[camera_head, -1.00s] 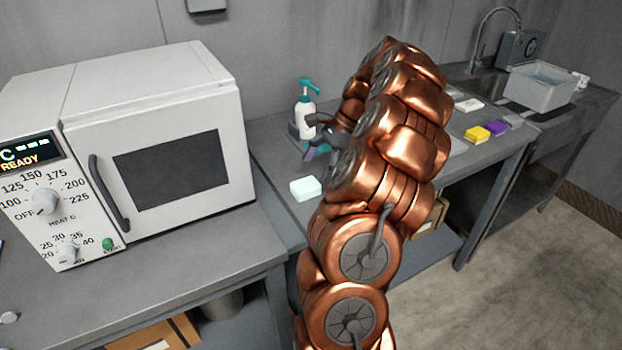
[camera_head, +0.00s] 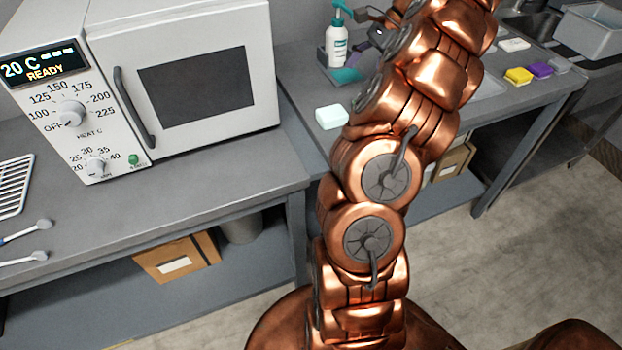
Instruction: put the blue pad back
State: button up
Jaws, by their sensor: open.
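No more strongly blue pad shows; my arm covers part of the bench. A yellow pad (camera_head: 518,76), a purple pad (camera_head: 540,70) and a white pad (camera_head: 513,45) lie further right. My gripper (camera_head: 368,24) shows only partly at the top, beside the arm and near the pump bottle. It is open, with nothing visible in it, and is apart from the pale pad.
A white oven (camera_head: 190,75) stands on the left bench. A pump bottle (camera_head: 337,45) with a teal top stands by a teal item (camera_head: 347,75). A grey basin (camera_head: 598,35) is at the far right. A wire rack (camera_head: 14,187) lies at the left edge.

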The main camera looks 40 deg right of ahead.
jog(key=a+r+n+g+h, duration=0.15)
jog(key=a+n, duration=0.45)
jog(key=a, duration=0.9)
jog(key=a+r+n+g, duration=0.15)
jog(key=a+n, duration=0.45)
jog(key=a, duration=0.8)
jog(key=s+a+f+n+h, duration=0.1)
jog(key=s+a+f+n, duration=0.2)
jog(key=s, duration=0.4)
jog(key=s+a+f+n+g+h, duration=0.1)
jog(key=s+a+f+n, duration=0.2)
jog(key=s, duration=0.4)
jog(key=s+a+f+n+h, duration=0.2)
jog(key=s+a+f+n, duration=0.1)
jog(key=s, duration=0.4)
jog(key=shift+f+n+g, duration=0.15)
jog(key=shift+n+g, duration=0.15)
jog(key=shift+g, duration=0.1)
jog(key=shift+a, duration=0.1)
jog(key=shift+r+p, duration=0.8)
